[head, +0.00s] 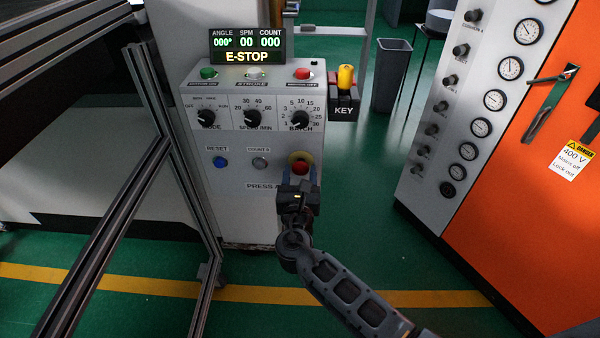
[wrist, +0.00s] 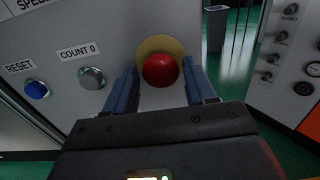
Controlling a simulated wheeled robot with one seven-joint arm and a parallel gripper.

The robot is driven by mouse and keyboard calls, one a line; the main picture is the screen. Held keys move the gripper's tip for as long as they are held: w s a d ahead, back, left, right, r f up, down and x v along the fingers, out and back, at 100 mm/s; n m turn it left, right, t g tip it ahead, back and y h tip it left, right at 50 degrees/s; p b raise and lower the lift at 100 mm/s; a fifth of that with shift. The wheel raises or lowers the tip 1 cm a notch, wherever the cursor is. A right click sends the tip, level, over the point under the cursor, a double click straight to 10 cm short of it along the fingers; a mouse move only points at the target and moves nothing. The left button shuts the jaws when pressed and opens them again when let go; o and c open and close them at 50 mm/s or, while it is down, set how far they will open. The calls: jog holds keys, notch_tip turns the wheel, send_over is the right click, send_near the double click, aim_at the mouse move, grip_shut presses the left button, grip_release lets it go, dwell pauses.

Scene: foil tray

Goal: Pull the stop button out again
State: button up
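The red stop button (head: 300,167) with its yellow backing ring (head: 299,158) sits low on the right of the grey control panel (head: 232,181). The display (head: 247,46) above reads E-STOP. My gripper (head: 299,180) is in front of the button, just below it in the head view. In the wrist view the red button (wrist: 160,70) shows between the two blue fingers of my gripper (wrist: 161,85). The fingers are apart, one on each side, with a visible gap to the red cap. Whether the fingertips reach past the cap is hard to tell.
A blue RESET button (head: 220,162) and a grey COUNT 0 button (head: 260,163) are left of the stop button. Three knobs and three upper buttons sit above. A yellow key piece (head: 345,77) stands on a KEY block at right. An orange cabinet (head: 545,215) stands further right.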

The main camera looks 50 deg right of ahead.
jog(key=shift+o, duration=1.2)
jog(key=v, duration=0.7)
jog(key=shift+s+a, duration=0.2)
jog(key=shift+a, duration=0.1)
jog(key=shift+f, duration=0.1)
